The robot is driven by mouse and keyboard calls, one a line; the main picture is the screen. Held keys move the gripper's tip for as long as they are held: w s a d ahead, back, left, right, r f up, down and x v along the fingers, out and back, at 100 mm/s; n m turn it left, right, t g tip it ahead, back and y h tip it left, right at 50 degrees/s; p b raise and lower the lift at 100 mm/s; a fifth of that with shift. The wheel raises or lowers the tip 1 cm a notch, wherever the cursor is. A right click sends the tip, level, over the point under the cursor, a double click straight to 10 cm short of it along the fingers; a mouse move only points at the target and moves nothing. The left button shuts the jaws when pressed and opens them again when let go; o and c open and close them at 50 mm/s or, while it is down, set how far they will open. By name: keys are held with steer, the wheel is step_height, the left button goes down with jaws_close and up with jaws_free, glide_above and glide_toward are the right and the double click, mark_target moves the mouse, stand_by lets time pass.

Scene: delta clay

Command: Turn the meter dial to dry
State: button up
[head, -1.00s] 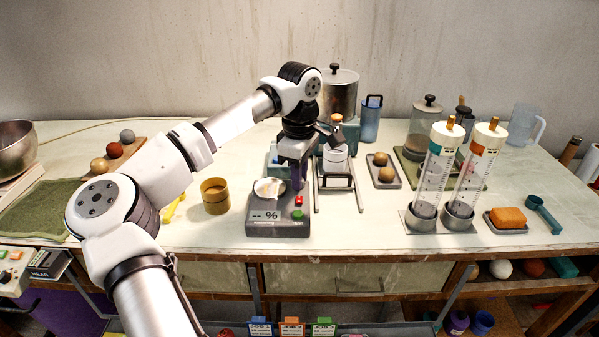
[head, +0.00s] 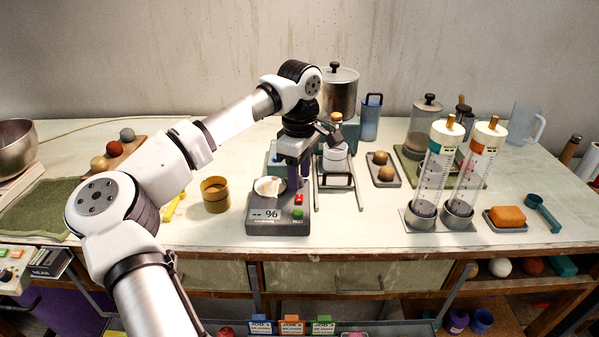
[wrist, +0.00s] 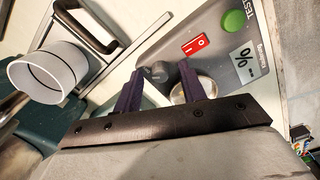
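The meter (head: 277,226) is a grey box at the front middle of the table, with a "%" display, a red switch, a green button and a round metal pan (head: 268,187). A dark round dial (wrist: 157,72) shows on its top in the wrist view; my gripper hides it in the head view. My gripper (wrist: 162,68) points down over the meter, its two dark purple fingers apart, one on each side of the dial. Gaps show between the fingers and the dial. The dial's markings are not readable.
A white cup on a wire stand (head: 336,160) is close behind and right of the meter. A yellow ring-shaped pot (head: 215,195) stands to the left. Two tall clear cylinders (head: 437,175) stand further right.

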step_height(320, 180, up, 14)
steer(key=shift+b, duration=0.45)
steer(key=shift+f, duration=0.1)
